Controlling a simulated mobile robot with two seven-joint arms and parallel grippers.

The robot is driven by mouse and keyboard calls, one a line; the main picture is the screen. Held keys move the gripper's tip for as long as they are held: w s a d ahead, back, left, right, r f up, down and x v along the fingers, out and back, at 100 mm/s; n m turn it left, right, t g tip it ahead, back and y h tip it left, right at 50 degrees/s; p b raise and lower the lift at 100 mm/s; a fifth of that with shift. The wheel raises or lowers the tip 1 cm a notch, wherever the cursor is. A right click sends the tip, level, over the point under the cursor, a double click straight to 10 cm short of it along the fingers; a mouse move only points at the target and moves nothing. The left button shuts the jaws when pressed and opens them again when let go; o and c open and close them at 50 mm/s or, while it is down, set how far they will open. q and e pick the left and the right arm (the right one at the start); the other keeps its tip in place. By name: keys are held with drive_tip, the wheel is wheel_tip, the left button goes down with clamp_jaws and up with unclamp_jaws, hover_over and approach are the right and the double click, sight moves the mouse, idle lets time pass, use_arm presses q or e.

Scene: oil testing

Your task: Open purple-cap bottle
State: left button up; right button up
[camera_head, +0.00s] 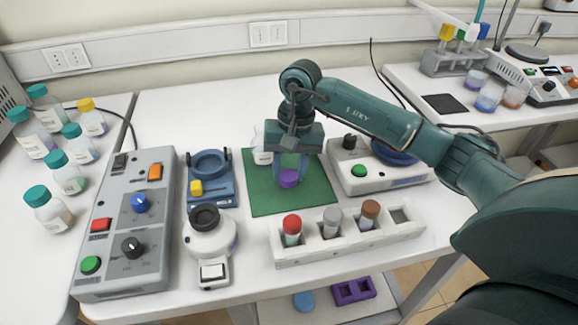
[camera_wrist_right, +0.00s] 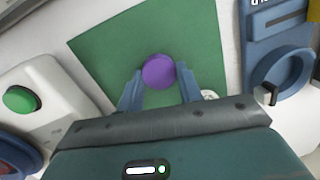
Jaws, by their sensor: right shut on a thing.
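The purple cap (camera_head: 289,179) is between the fingertips of my right gripper (camera_head: 290,168), over the green mat (camera_head: 315,197). In the right wrist view, the purple cap (camera_wrist_right: 159,71) is round and seated between the two blue fingers of the right gripper (camera_wrist_right: 162,80), which is shut on it. No bottle body shows below the cap. A white bottle (camera_head: 262,152) stands on the mat just behind and left of the gripper, its top partly hidden by it. A small white ring beside one finger (camera_wrist_right: 209,95) may be this bottle's mouth. My left gripper is not in view.
A white rack (camera_head: 345,245) with red, grey and brown capped vials is in front of the mat. A blue ring stand (camera_head: 212,185) is left; a white device with a green button (camera_head: 370,180) is right. Several teal-capped bottles stand far left.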

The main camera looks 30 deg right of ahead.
drive_tip(key=shift+f, duration=0.15)
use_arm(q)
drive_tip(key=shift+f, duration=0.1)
use_arm(e)
drive_tip(key=o, duration=1)
drive_tip(key=shift+c, duration=0.2)
drive_tip(key=shift+r, duration=0.35)
use_arm(q)
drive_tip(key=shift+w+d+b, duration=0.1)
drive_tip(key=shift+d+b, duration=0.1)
drive_tip(key=shift+b, duration=0.45)
use_arm(e)
wheel_tip(320, 180, up, 12)
drive_tip(key=d, duration=0.1)
drive_tip(key=shift+w+d, duration=0.3)
drive_tip(key=shift+d, duration=0.1)
